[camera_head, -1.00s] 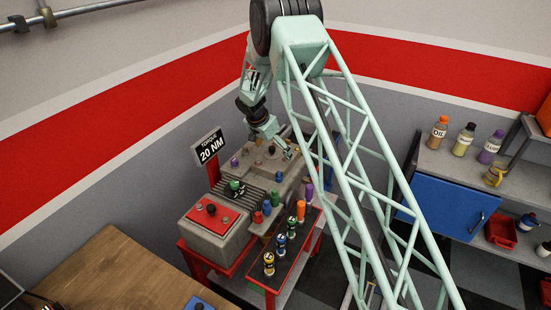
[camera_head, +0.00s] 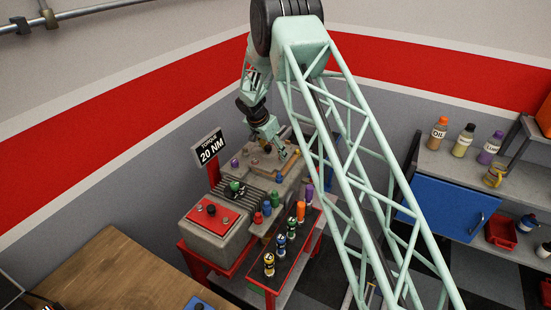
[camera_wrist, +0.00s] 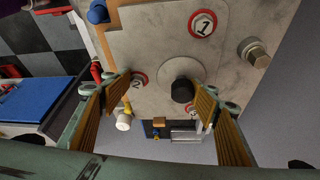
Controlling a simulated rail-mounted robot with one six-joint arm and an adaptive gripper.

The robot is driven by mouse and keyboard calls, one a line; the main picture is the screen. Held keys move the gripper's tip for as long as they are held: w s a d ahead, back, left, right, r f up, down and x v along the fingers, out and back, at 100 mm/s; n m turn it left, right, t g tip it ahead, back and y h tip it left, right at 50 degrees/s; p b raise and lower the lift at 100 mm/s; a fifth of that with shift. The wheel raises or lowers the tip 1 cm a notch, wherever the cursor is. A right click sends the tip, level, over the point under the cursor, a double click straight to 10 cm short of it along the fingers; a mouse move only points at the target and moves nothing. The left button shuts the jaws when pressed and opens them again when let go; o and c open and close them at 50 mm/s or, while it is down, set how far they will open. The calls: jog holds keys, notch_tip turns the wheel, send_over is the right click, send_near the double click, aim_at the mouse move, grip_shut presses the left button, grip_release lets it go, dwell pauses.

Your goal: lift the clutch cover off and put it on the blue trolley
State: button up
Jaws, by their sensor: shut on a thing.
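The clutch cover looks to be the grey plate (camera_wrist: 150,50) with red-ringed marks 1 and 2 and a round boss with a black knob (camera_wrist: 182,90). In the wrist view my gripper's (camera_wrist: 165,105) two ribbed fingers stand on either side of the knob, and the gripper is shut on the cover. In the head view my gripper (camera_head: 281,154) is low over the grey engine block (camera_head: 215,225); I cannot tell whether the cover is clear of it. A blue panel with a dark handle (camera_head: 440,208) stands at right; whether it is the blue trolley is unclear.
A "20 NM" sign (camera_head: 209,148) rises behind. A wooden table (camera_head: 110,270) is at lower left. Bottles (camera_head: 464,139) line a shelf at right.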

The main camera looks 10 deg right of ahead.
aim_at(273, 157)
jog(key=shift+w+a, duration=0.1)
dwell(0.3)
jog(key=shift+w+r, duration=0.1)
jog(key=shift+r, duration=0.35)
jog(key=shift+r+b, duration=0.45)
jog(key=shift+r, duration=0.5)
jog(key=shift+s+r, duration=0.1)
jog(key=shift+s, duration=0.1)
jog(key=s+d+r+b, duration=0.1)
jog(key=s+b, duration=0.3)
jog(key=s, duration=1.1)
jog(key=shift+s+r, duration=0.3)
jog(key=shift+s, duration=0.05)
jog(key=shift+r+b, duration=0.45)
jog(key=shift+r, duration=0.05)
jog(key=shift+d+r, duration=0.1)
jog(key=shift+d, duration=0.1)
